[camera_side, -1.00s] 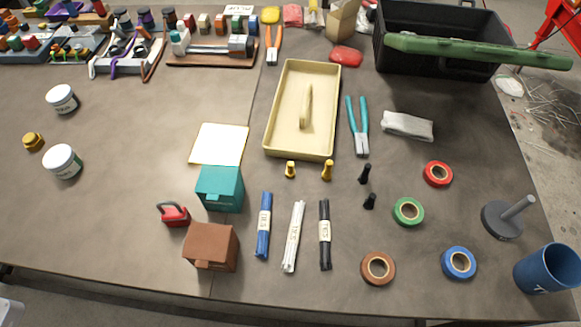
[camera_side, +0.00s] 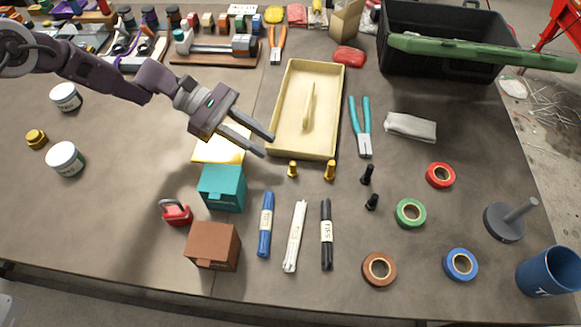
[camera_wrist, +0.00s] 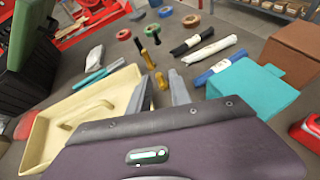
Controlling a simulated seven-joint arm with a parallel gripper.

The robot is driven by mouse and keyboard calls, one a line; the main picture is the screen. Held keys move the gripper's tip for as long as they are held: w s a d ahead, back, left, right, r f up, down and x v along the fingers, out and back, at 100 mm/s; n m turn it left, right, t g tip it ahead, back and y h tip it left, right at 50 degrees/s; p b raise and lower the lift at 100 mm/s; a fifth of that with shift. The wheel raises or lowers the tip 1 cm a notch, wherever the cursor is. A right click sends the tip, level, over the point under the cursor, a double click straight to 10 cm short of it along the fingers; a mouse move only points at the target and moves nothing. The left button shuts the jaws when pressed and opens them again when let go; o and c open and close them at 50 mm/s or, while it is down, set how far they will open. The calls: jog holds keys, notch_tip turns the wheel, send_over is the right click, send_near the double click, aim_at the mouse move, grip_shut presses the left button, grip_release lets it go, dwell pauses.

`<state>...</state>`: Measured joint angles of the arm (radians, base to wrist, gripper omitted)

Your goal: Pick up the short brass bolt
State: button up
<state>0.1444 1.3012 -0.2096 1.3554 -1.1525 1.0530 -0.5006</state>
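Two brass bolts stand upright on the table in front of the cream tray (camera_side: 275,140). The short brass bolt (camera_side: 293,169) is the left one in the side view, and the taller brass bolt (camera_side: 330,171) is to its right. My gripper (camera_side: 267,146) is open and empty, above the table at the tray's left corner, up and left of the short bolt. In the wrist view, the short bolt (camera_wrist: 162,81) shows between the two fingertips, beyond them and untouched. The taller bolt (camera_wrist: 147,59) is farther off there.
Two black bolts (camera_side: 367,175) stand right of the brass ones. The teal box (camera_side: 221,188), brown box (camera_side: 212,246) and red padlock (camera_side: 176,212) are at front left. Blue, white and black bundles (camera_side: 266,225) lie in front. Pliers (camera_side: 360,128) lie right of the tray.

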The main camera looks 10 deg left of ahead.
aim_at(293, 163)
jog(key=f, duration=0.1)
jog(key=d+f+n+h, duration=0.1)
jog(key=f, duration=0.1)
jog(key=shift+d+f, duration=0.15)
jog(key=shift+f, duration=0.1)
jog(key=x, duration=0.6)
jog(key=shift+w+d, duration=0.1)
jog(key=shift+d, duration=0.25)
jog(key=shift+c, duration=0.5)
grip_shut()
